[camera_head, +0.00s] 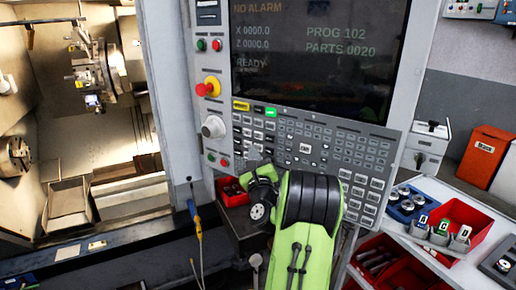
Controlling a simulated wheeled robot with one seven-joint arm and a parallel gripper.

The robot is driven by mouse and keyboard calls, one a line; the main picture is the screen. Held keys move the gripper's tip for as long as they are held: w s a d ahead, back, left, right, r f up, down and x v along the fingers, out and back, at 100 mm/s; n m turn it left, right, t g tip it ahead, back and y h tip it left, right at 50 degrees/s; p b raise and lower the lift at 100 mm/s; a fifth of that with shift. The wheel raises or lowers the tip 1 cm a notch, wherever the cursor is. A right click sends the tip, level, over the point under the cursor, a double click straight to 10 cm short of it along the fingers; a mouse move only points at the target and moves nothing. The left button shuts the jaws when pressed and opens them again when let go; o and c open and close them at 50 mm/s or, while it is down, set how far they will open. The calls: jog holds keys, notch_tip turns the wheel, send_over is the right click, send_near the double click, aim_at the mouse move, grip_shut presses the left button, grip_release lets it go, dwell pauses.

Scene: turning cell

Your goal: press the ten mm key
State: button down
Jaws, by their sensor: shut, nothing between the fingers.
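The control panel's grey keypad (335,158) fills the middle of the head view, below the dark screen (315,55). It carries many small keys whose labels are too small to read, so I cannot tell which is the ten mm key. My gripper (257,167) is at the lower left edge of the keypad, shut and empty. Its fingertips are small and dark here, and I cannot tell whether they touch a key. My green and black arm hides the lower middle of the keypad.
A red button (204,89) and a grey knob (213,127) sit left of the keys. The open lathe bay (90,120) lies left. Red bins (465,215) stand on a shelf right.

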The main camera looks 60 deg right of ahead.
jog(key=shift+d, duration=0.3)
dwell(0.5)
jog(key=shift+a, duration=0.75)
jog(key=shift+a, duration=0.1)
jog(key=shift+a+b, duration=0.7)
jog(key=shift+a, duration=1.75)
